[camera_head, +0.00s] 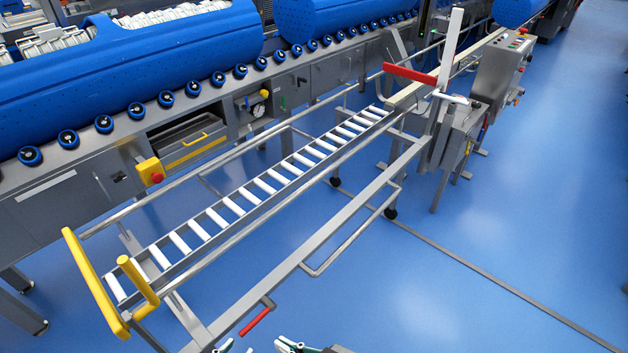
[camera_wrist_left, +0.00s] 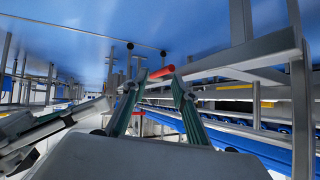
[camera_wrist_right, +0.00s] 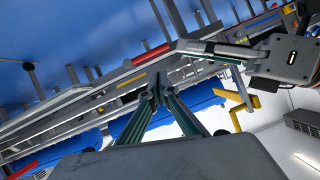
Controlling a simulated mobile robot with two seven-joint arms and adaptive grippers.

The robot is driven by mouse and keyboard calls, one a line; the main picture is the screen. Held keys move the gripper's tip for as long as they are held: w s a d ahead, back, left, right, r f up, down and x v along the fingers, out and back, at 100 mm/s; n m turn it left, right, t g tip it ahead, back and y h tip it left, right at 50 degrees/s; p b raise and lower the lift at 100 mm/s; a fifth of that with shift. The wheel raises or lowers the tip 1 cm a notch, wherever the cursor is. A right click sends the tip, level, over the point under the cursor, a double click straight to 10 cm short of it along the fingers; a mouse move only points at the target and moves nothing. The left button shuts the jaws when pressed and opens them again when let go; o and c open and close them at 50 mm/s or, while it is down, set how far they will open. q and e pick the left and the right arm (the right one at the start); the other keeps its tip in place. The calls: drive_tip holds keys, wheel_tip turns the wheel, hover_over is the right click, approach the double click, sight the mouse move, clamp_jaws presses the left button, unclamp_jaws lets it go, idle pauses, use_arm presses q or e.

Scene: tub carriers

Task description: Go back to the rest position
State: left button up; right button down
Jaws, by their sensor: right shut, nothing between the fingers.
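My right gripper (camera_head: 286,346) shows only in part at the bottom edge of the head view. In the right wrist view its fingers (camera_wrist_right: 157,88) meet at the tips, shut and empty. Only a fingertip of my left gripper (camera_head: 223,346) shows in the head view. In the left wrist view its two fingers (camera_wrist_left: 157,82) stand apart with nothing held between them. A red handle (camera_head: 255,322) on the cart frame is close to the left fingertips. It appears behind them in the left wrist view (camera_wrist_left: 162,72).
A roller cart (camera_head: 262,211) with white rollers and a yellow handle (camera_head: 95,283) lies ahead. Behind it runs a machine with blue tubs (camera_head: 140,70). A red-barred post (camera_head: 410,75) stands at the far end. Blue floor (camera_head: 480,270) is clear to the right.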

use_arm(q)
drive_tip(key=shift+s+d+r+p, duration=0.25)
drive_tip(key=shift+r+p, duration=0.15)
drive_tip(key=shift+p, duration=0.5)
use_arm(e)
drive_tip(key=s+d+f+m+t+h, duration=0.1)
drive_tip(key=d+h, duration=0.3)
drive_tip(key=d, duration=1)
drive_tip(key=s+d+f+m+t+h, duration=0.1)
drive_tip(key=d+m+t+h, duration=0.1)
drive_tip(key=d, duration=1.2)
drive_tip(key=shift+d+f+m+t+h, duration=0.35)
drive_tip(key=shift+m+h, duration=0.45)
drive_tip(key=shift+h, duration=0.4)
use_arm(q)
drive_tip(key=shift+w+r, duration=0.1)
drive_tip(key=shift+r, duration=0.2)
use_arm(e)
drive_tip(key=shift+a, duration=0.1)
